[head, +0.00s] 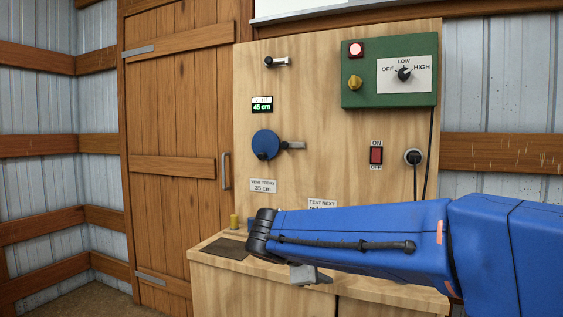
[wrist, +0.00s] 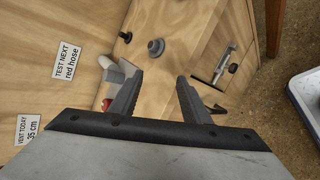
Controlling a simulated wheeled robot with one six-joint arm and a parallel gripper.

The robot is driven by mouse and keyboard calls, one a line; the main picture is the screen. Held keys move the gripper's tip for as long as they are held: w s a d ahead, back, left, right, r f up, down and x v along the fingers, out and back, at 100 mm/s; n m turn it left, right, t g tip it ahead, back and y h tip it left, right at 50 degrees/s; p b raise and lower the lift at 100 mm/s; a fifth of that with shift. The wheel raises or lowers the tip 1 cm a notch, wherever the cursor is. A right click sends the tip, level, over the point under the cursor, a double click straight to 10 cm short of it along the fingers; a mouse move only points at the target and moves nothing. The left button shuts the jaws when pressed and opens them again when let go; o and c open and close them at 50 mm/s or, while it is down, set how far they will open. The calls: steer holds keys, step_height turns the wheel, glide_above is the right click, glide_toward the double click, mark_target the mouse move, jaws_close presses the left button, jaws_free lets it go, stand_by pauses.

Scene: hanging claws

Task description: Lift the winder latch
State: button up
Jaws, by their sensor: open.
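The blue round winder (head: 266,143) is mounted on the plywood board, with a small dark knob low on its face. A short grey metal latch (head: 294,145) lies level at its right edge; I cannot tell whether it touches the disc. My gripper (head: 310,275) is low in the head view, below and apart from the winder, partly hidden behind my blue arm. In the wrist view my gripper (wrist: 160,78) has its two grey fingers wide apart with nothing held. The winder and latch are not in the wrist view.
A display (head: 262,104) above the winder reads 45 cm. The "VENT TODAY 35 cm" label (head: 263,186) is below it. A green control box (head: 390,94), a red switch (head: 376,155) and a plugged cord (head: 414,157) are right. A grey knob (wrist: 155,46) stands near my fingers.

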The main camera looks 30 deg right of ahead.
steer(key=w+r+n+t+h, duration=0.2)
steer(key=w+r+n+h, duration=0.3)
steer(key=w+r, duration=0.75)
steer(key=n+t+h, duration=0.4)
steer(key=n+t, duration=0.2)
glide_toward(284, 146)
steer(key=x, duration=0.8)
steer(key=shift+w+r, duration=0.1)
jaws_close()
